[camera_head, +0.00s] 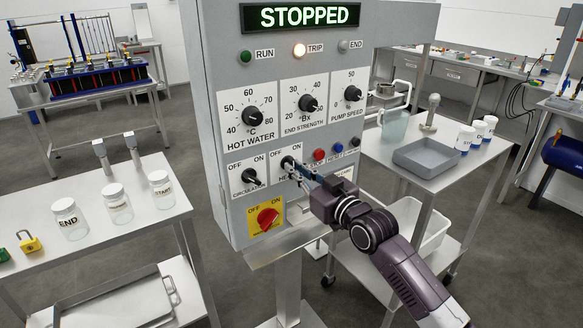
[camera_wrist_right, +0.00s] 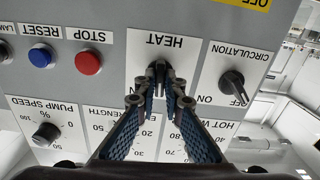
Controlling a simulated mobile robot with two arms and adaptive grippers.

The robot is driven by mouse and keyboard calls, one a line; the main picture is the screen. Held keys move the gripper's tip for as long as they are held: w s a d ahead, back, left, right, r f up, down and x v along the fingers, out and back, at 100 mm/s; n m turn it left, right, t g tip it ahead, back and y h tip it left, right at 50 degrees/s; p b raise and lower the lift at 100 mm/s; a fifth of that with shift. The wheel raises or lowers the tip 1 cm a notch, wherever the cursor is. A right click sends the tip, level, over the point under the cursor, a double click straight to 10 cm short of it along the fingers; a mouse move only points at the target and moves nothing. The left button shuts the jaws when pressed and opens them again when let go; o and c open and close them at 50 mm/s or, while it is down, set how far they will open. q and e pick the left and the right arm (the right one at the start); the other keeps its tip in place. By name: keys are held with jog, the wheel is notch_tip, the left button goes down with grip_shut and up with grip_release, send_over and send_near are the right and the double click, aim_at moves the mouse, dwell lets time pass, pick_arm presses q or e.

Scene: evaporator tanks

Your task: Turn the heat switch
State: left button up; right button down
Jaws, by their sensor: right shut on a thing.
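The heat switch (camera_head: 287,162) is a black knob on a white plate marked OFF and ON, low on the grey control panel (camera_head: 222,105). My right gripper (camera_head: 298,174) reaches it from the lower right and is shut on the knob. In the right wrist view, which is upside down, the heat switch (camera_wrist_right: 158,70) sits between the fingertips of the right gripper (camera_wrist_right: 160,92). The fingers partly hide the knob, so I cannot tell its exact setting. My left gripper is not in view.
The circulation switch (camera_head: 250,177) is close by on the left; it also shows in the wrist view (camera_wrist_right: 233,82). Red stop (camera_head: 319,154) and blue reset (camera_head: 338,148) buttons are close on the right. A red rotary switch (camera_head: 267,217) is below. Tables with jars and a tray flank the panel.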

jog(key=shift+f, duration=0.1)
jog(key=shift+n, duration=2.2)
jog(key=n, duration=0.3)
jog(key=c, duration=2)
grip_release()
jog(key=shift+o, duration=0.2)
